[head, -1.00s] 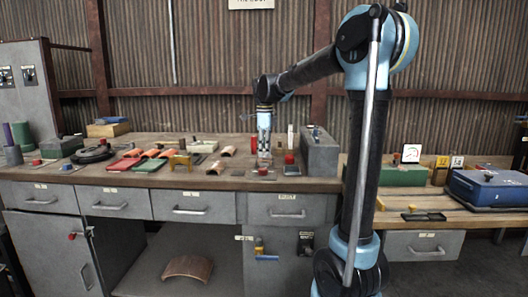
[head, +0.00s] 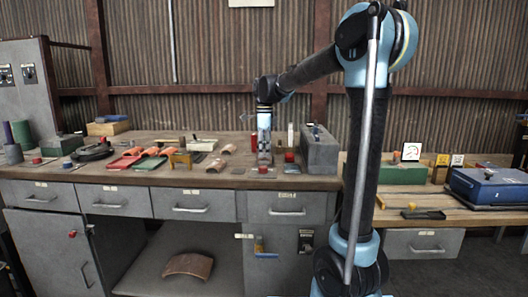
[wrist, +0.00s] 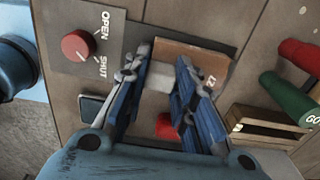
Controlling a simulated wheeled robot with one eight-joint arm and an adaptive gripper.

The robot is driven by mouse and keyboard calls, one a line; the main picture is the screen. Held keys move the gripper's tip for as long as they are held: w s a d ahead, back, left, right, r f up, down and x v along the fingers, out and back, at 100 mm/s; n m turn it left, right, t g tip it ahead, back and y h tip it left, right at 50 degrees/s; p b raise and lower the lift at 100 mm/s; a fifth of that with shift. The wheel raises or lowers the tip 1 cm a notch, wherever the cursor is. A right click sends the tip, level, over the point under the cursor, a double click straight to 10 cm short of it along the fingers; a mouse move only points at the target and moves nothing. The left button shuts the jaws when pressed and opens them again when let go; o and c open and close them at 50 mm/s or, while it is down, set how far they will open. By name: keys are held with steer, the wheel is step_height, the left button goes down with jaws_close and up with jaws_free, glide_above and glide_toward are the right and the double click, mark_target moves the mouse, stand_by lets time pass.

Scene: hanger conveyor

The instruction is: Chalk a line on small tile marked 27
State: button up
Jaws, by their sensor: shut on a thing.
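My gripper (wrist: 162,72) points down over the workbench, and its blue fingers are closed on a pale grey-white block, seemingly the chalk (wrist: 157,77). A brown tile (wrist: 195,55) lies under and beyond the fingertips, with a marking that looks like 27 near its right end. The chalk overlaps the tile's near edge in the wrist view; I cannot tell whether it touches. No chalk line shows on the visible part of the tile. In the head view my gripper (head: 264,158) is low over the bench front, where the tile is too small to make out.
A red knob (wrist: 78,45) on a plate marked OPEN and SHUT is left of my gripper. A red object (wrist: 167,125) shows between the fingers. Green (wrist: 287,97) and red cylinders and a slotted wooden box (wrist: 262,126) are at right. A grey box (head: 320,150) stands close by on the bench.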

steer(key=shift+w, duration=0.2)
steer(key=shift+w, duration=0.6)
steer(key=shift+s, duration=0.2)
steer(key=shift+s+f, duration=0.1)
steer(key=shift+s, duration=0.55)
steer(key=shift+w, duration=0.15)
steer(key=shift+w, duration=0.7)
steer(key=shift+s, duration=0.2)
steer(key=shift+s, duration=0.65)
